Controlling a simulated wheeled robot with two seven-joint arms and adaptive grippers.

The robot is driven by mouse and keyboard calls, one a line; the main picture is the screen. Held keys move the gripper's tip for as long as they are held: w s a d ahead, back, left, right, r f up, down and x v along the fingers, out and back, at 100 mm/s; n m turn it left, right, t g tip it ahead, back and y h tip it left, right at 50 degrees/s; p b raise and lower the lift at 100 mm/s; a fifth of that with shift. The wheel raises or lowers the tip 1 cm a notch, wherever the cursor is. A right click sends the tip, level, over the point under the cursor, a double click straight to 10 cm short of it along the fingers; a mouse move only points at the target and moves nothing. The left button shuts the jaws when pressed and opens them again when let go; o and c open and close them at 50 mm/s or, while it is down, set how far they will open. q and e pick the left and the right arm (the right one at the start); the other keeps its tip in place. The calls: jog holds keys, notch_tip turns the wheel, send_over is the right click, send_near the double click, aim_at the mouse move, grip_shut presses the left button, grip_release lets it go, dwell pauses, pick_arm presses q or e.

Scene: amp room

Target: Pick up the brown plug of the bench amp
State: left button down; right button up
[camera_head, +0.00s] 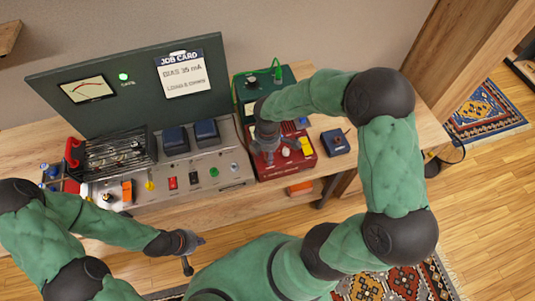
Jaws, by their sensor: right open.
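The bench amp has a grey panel (222,168) with coloured knobs and plugs along its front, including yellow, red, black and green ones. I cannot clearly pick out a brown plug at this size. My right gripper (268,157) points down over the left part of a red box (275,174) to the right of the amp; it is open, and parts of the box are hidden under it. My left gripper (195,252) is in front of the bench, over the floor and away from the amp. Its fingers are apart and nothing shows between them.
A dark green board with a meter (86,90) and a job card (183,73) stands behind the amp. A green box (246,92) with a cable sits behind the red box. Bare bench top (424,125) shows farther right.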

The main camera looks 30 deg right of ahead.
grip_shut()
